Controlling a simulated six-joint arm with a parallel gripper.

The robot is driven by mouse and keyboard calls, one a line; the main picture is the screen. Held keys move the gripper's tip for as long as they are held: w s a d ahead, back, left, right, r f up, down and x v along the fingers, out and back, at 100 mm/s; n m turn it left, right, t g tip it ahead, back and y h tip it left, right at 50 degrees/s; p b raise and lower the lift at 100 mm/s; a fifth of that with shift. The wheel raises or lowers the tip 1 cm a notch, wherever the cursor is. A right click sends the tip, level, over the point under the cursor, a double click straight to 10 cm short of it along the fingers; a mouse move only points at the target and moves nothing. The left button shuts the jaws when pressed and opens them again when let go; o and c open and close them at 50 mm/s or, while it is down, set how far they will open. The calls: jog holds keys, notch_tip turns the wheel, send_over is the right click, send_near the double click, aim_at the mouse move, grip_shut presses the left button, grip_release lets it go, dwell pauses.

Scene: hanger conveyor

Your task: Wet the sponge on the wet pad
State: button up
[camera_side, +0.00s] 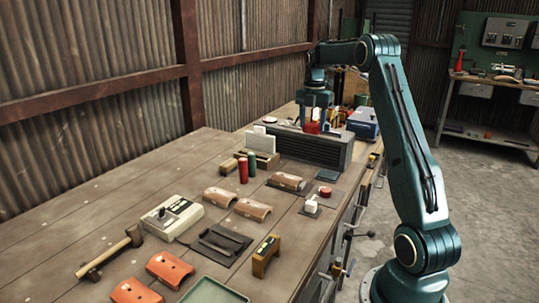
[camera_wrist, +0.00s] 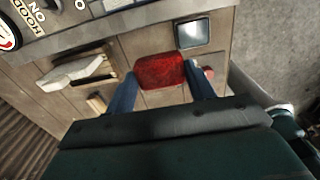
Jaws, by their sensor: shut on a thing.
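In the wrist view the sponge (camera_wrist: 160,72) sits between my two blue fingers (camera_wrist: 165,93). A small square with a shiny grey surface and dark rim, apparently the wet pad (camera_wrist: 192,33), lies just above and right of the sponge, apart from it in the picture. I cannot tell the sponge's height over the bench.
A white piece (camera_wrist: 75,70) lies left of the sponge. A lettered panel (camera_wrist: 55,22) runs along the wrist view's top left. The bench edge is right.

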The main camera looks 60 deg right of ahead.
jog(key=s+f, duration=0.6)
jog(key=s, duration=0.1)
jog(key=shift+s+a+f, duration=0.3)
jog(key=shift+a, duration=0.1)
jog(key=shift+f, duration=0.15)
jog(key=shift+f, duration=2.8)
jog(key=shift+f, duration=0.65)
dwell(0.5)
notch_tip(320, 180, up, 7)
dwell(1.3)
jog(key=shift+w, duration=0.1)
